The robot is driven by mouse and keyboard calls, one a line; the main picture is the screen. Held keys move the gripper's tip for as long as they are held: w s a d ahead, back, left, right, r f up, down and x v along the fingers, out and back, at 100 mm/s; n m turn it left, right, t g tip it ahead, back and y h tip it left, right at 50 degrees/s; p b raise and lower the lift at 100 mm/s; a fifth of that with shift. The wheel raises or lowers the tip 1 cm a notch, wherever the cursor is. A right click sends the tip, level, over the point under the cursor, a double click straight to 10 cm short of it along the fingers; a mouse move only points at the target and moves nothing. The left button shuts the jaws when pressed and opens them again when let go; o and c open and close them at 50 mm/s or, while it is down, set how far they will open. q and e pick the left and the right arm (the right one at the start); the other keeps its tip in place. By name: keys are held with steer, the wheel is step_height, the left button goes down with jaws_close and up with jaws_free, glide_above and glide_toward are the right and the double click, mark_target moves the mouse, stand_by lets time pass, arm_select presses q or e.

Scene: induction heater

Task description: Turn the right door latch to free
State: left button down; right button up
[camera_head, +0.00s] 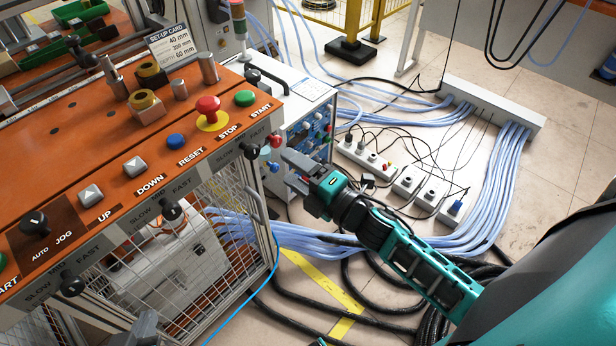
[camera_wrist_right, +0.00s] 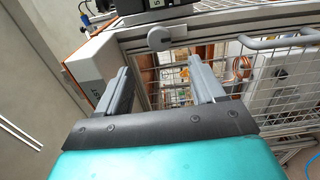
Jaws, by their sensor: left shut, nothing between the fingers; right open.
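The door latch (camera_wrist_right: 157,38), a pale grey round knob with a roughly crosswise bar, sits on the frame's top rail in the right wrist view. My right gripper (camera_wrist_right: 160,82) is open there. Its two grey fingers stand apart with the latch beyond and above the gap, not visibly touched. In the head view my right gripper (camera_head: 292,170) is beside the panel's right end; I cannot make out the latch there. The mesh door (camera_head: 232,190) hangs below the panel. My left gripper (camera_head: 143,326) shows only partly at the bottom edge, shut and empty.
The orange control panel (camera_head: 120,165) carries buttons and black knobs. A door handle (camera_wrist_right: 275,42) protrudes at right in the wrist view. Cables (camera_head: 320,245) and power strips (camera_head: 370,160) cover the floor.

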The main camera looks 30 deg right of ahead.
steer(key=v, duration=0.3)
steer(key=shift+s+d, duration=0.1)
steer(key=shift+s, duration=0.2)
arm_select(q)
steer(key=shift+a, duration=0.1)
steer(key=shift+y, duration=0.4)
steer(key=a+r+p, duration=0.1)
steer(key=p, duration=0.1)
steer(key=s+r+p, duration=0.1)
steer(key=p, duration=0.2)
steer(key=a+r+p, duration=0.1)
steer(key=p, duration=0.1)
steer(key=shift+s+a+r, duration=0.3)
arm_select(e)
steer(key=s+a+f+m+g+h, duration=0.1)
steer(key=s+m+g+h, duration=0.1)
steer(key=s+m, duration=0.3)
steer(key=s+a+f+m+g+h, duration=0.2)
steer(key=s+m+g, duration=0.2)
steer(key=m, duration=1)
steer(key=shift+s+f+m, duration=0.3)
steer(key=shift+s, duration=0.25)
arm_select(q)
steer(key=shift+d, duration=0.15)
steer(key=shift+w+r, duration=0.1)
steer(key=shift+w, duration=0.05)
steer(key=shift+w+r, duration=0.15)
steer(key=shift+w, duration=0.05)
